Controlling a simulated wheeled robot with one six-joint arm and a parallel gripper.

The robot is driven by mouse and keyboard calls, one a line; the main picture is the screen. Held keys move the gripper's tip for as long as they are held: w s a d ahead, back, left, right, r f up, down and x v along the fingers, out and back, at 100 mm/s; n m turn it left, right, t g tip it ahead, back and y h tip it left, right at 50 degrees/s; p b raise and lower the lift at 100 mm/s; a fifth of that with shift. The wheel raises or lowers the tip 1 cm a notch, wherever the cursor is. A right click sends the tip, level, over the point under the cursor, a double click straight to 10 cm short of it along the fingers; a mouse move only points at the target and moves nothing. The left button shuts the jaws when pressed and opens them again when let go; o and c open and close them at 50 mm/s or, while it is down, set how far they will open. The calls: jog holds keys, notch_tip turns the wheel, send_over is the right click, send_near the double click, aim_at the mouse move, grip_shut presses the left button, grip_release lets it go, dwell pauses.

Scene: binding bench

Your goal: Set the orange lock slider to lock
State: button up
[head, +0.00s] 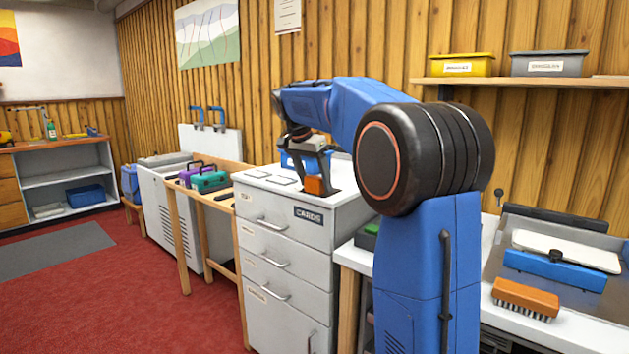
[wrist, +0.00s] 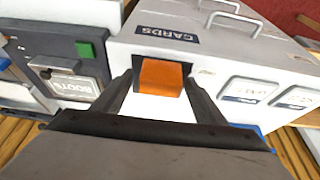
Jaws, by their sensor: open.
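The orange lock slider (wrist: 162,77) is a small block in a dark recess on the top of the white card cabinet (wrist: 130,42). In the head view the slider (head: 314,185) shows near the cabinet's front top edge, just below my gripper (head: 316,168). In the wrist view my gripper (wrist: 160,84) is open, with one finger on each side of the slider. Gaps seem to show between the fingers and the slider, but contact is hard to judge. Small marking beside the recess is too small to read, so the lock side cannot be told.
The cabinet front has a CARDS plate (head: 308,216) and several drawer handles. Flat labelled plates (wrist: 247,90) lie on its top. A bench with an orange brush (head: 526,298) stands right, a wooden table with a green toolbox (head: 209,180) left. Red floor is free at left.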

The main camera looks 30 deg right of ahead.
jog(key=c, duration=1.5)
jog(key=shift+w+d, duration=0.25)
jog(key=shift+d, duration=0.4)
jog(key=shift+w+d, duration=0.25)
jog(key=shift+d, duration=0.45)
jog(key=shift+w+d, duration=0.25)
jog(key=shift+d, duration=0.4)
jog(key=o, duration=1.5)
jog(key=shift+d, duration=0.1)
jog(key=v, duration=1.7)
jog(key=shift+r, duration=0.2)
